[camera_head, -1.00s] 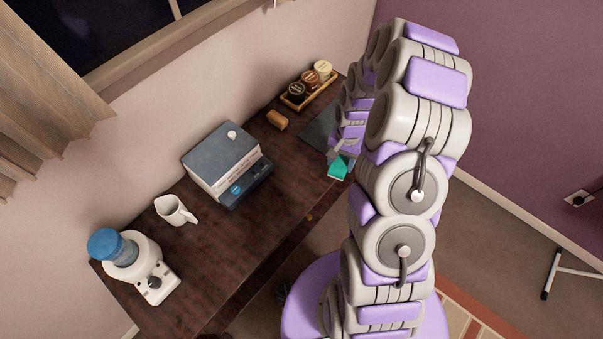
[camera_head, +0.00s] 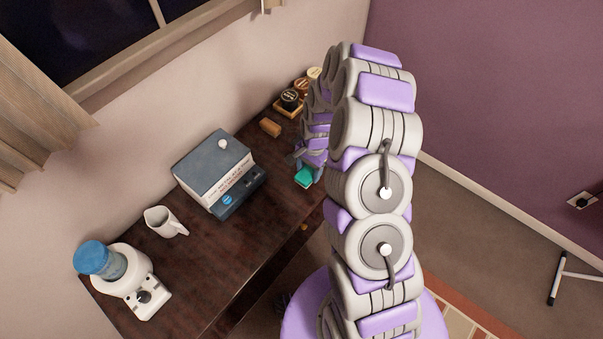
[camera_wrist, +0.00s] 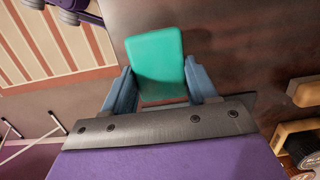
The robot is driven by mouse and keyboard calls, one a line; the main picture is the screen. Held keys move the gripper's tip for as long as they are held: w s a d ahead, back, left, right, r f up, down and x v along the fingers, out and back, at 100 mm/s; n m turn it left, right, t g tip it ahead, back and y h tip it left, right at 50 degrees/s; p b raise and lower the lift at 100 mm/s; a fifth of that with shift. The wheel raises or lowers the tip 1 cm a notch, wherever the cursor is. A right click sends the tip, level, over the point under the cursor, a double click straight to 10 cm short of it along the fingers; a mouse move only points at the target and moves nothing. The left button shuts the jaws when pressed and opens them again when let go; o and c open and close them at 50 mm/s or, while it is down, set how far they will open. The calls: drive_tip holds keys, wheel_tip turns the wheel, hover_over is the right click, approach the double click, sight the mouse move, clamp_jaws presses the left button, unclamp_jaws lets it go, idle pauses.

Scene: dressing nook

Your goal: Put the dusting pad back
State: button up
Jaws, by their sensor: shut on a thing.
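A teal pad (camera_head: 304,177), seemingly the dusting pad, is at my gripper over the right part of the dark wooden table. In the wrist view the pad (camera_wrist: 156,52) sits between the two blue fingers of my gripper (camera_wrist: 160,84), which is shut on it. Its far end sticks out past the fingertips. I cannot tell how high above the table it is. My arm hides much of the table's far right end.
On the table (camera_head: 200,265) stand a grey-blue boxy device (camera_head: 215,170), a white jug (camera_head: 165,222) and a white machine with a blue top (camera_head: 122,275). A brown block (camera_head: 270,127) lies near a tray of jars (camera_head: 290,107), partly hidden by my arm.

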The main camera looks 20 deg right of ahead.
sight(302, 174)
drive_tip(key=shift+w+a+f, duration=0.2)
drive_tip(key=shift+w+a, duration=0.55)
drive_tip(key=shift+a, duration=0.1)
drive_tip(key=shift+w+a, duration=0.1)
drive_tip(key=shift+a, duration=0.25)
drive_tip(key=shift+a+f, duration=0.3)
wheel_tip(302, 174, down, 2)
drive_tip(key=shift+a+f+b, duration=0.15)
drive_tip(key=shift+b, duration=0.5)
drive_tip(key=shift+f, duration=0.3)
drive_tip(key=shift+d+r, duration=0.1)
drive_tip(key=shift+d, duration=0.55)
